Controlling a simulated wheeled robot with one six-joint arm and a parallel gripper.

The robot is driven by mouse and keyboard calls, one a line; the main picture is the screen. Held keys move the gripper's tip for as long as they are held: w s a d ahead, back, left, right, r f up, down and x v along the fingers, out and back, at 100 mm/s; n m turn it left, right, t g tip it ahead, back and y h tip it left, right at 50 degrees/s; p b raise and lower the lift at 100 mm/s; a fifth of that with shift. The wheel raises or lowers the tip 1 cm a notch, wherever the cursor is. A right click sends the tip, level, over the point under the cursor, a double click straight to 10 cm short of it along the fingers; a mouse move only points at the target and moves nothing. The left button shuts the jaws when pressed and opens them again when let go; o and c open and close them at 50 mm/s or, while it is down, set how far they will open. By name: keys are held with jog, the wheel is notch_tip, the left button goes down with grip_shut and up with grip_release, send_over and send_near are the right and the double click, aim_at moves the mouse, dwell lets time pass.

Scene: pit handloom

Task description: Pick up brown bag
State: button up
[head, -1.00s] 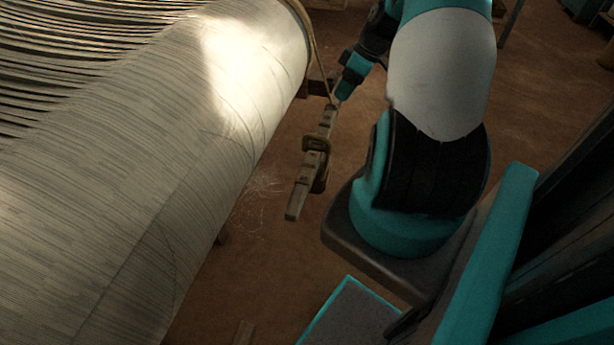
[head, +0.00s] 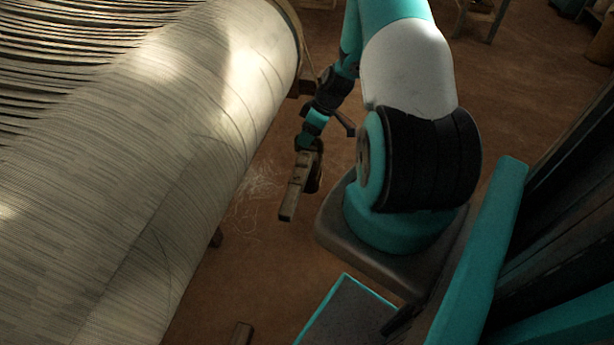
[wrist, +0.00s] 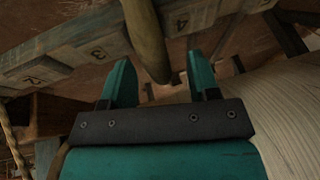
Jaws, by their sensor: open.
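I cannot make out a brown bag for certain. A brown rounded shape (head: 601,45) is cut off by the right edge of the head view, and I cannot tell what it is. My gripper (wrist: 160,75) is open, with its two teal fingers apart in the wrist view. In the head view it (head: 308,143) is low beside the loom, at the upper end of a wooden bar. A brown strap-like piece (wrist: 146,38) hangs down in front of the fingers; its lower end shows between them. I cannot tell whether it touches them.
The wooden bar (head: 295,190) carries numbers in the wrist view (wrist: 80,55) and crosses close to my fingers. The loom's large thread-wound roller (head: 150,190) fills the left side. Loose threads (head: 258,185) lie beside it. Brown floor (head: 270,270) is open between roller and my base.

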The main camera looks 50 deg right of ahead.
jog(key=shift+w+a+f, duration=0.15)
jog(key=shift+w+f, duration=0.05)
jog(key=shift+f, duration=0.4)
grip_shut()
jog(key=shift+a, duration=0.2)
dwell(0.8)
